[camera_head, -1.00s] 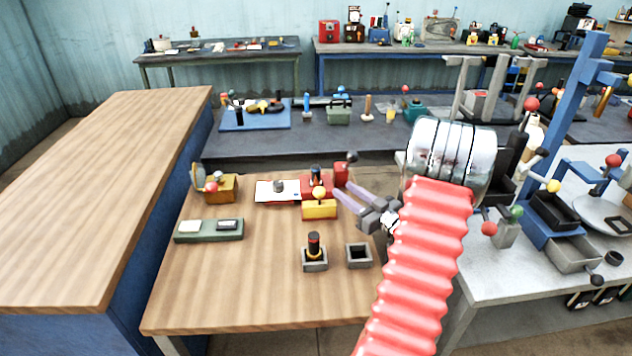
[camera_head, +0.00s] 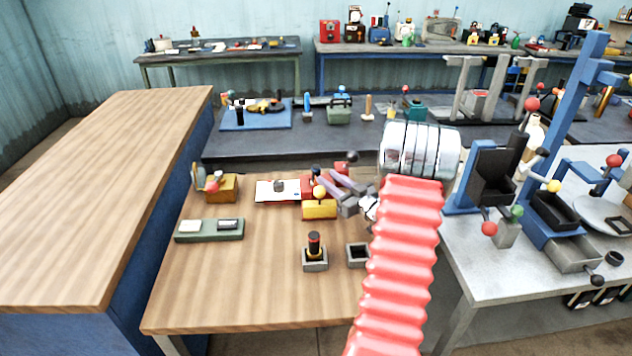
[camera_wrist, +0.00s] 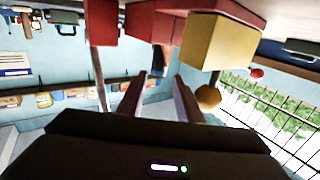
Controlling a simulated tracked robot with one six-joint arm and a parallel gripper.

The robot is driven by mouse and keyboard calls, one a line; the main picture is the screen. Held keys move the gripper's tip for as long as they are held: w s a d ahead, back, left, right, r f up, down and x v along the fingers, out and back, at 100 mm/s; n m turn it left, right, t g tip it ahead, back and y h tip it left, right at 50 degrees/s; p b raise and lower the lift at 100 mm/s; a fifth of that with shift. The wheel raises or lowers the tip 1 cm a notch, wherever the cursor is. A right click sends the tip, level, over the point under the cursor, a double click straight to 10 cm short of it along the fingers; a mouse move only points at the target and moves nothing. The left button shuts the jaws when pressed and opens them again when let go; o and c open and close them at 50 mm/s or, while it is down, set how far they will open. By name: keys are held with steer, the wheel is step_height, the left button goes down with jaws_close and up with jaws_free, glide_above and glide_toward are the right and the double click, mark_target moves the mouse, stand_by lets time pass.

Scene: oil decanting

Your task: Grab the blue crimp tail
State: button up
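A small dark blue piece, likely the blue crimp tail (camera_head: 315,171), stands at the red block (camera_head: 309,187) on the wooden table. In the wrist view a dark blue piece (camera_wrist: 158,62) shows beyond and between my fingertips, beside the hanging red shapes; that view looks upside down. My gripper (camera_head: 329,178) is close to the right of the red block, its two pale purple fingers pointing left. In the wrist view my gripper (camera_wrist: 159,80) is open, with a clear gap between the fingers. I cannot tell whether either finger touches the blue piece.
A yellow block (camera_head: 319,209) with a yellow ball sits just in front of the red block; it is close to one finger in the wrist view (camera_wrist: 215,45). A white plate (camera_head: 272,192) lies left. A peg in a grey socket (camera_head: 314,258) stands nearer. The table's front left is clear.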

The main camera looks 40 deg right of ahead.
mark_target(319, 171)
steer(key=w, duration=0.4)
steer(key=shift+w+d+f, duration=0.15)
steer(key=shift+w+d, duration=0.2)
steer(key=shift+w, duration=0.05)
jaws_close()
stand_by(0.4)
step_height(319, 171, up, 18)
stand_by(0.7)
